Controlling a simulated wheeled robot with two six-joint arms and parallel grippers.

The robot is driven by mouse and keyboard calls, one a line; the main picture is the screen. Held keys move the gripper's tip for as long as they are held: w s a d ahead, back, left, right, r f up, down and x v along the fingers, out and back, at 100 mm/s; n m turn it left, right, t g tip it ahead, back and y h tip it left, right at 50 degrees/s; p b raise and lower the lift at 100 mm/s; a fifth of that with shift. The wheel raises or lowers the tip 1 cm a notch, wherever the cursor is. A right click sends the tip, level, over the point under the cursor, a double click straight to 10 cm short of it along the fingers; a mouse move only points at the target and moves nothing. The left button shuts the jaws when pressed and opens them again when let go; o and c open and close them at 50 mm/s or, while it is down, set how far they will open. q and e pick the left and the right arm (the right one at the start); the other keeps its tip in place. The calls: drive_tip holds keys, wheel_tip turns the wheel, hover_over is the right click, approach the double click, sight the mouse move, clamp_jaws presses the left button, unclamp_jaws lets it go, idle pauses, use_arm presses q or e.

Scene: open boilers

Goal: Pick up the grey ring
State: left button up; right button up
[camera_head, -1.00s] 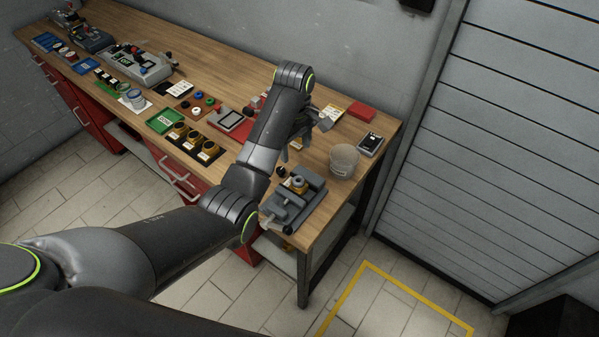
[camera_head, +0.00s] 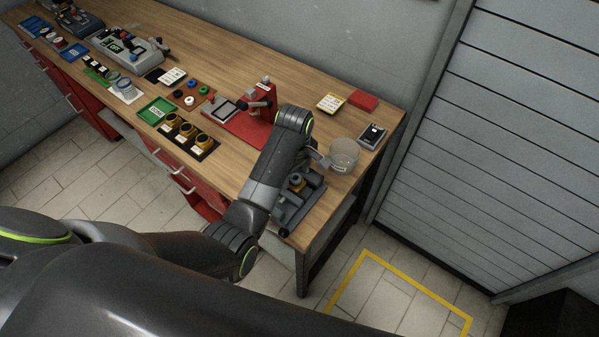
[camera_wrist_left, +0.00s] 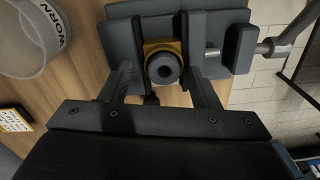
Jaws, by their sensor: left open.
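The grey ring (camera_wrist_left: 163,69) is dark, with a round hole. It sits on a yellow brass fitting (camera_wrist_left: 150,48) clamped in a grey vise (camera_wrist_left: 118,35). In the head view the ring (camera_head: 297,179) shows on top of the fitting beside my forearm. My left gripper (camera_wrist_left: 161,75) is open, with one finger on each side of the ring and fitting in the wrist picture. I see gaps at both sides; the height of the fingertips against the ring is hard to tell. In the head view my arm hides most of this gripper. My right gripper is not in view.
A clear bin marked WORN (camera_head: 345,155) stands right behind the vise. A red stand (camera_head: 262,105), a black tray with brass fittings (camera_head: 188,134) and a green tray (camera_head: 157,111) lie further left. The vise is near the bench's right end.

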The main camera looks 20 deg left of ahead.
use_arm(q)
drive_tip(key=shift+s+r, duration=0.1)
drive_tip(key=shift+s, duration=0.05)
drive_tip(key=shift+s+d+r, duration=0.1)
drive_tip(key=shift+s+r, duration=0.05)
drive_tip(key=shift+s, duration=0.1)
drive_tip(key=c, duration=0.4)
drive_tip(key=shift+w, duration=0.1)
drive_tip(key=c, duration=0.7)
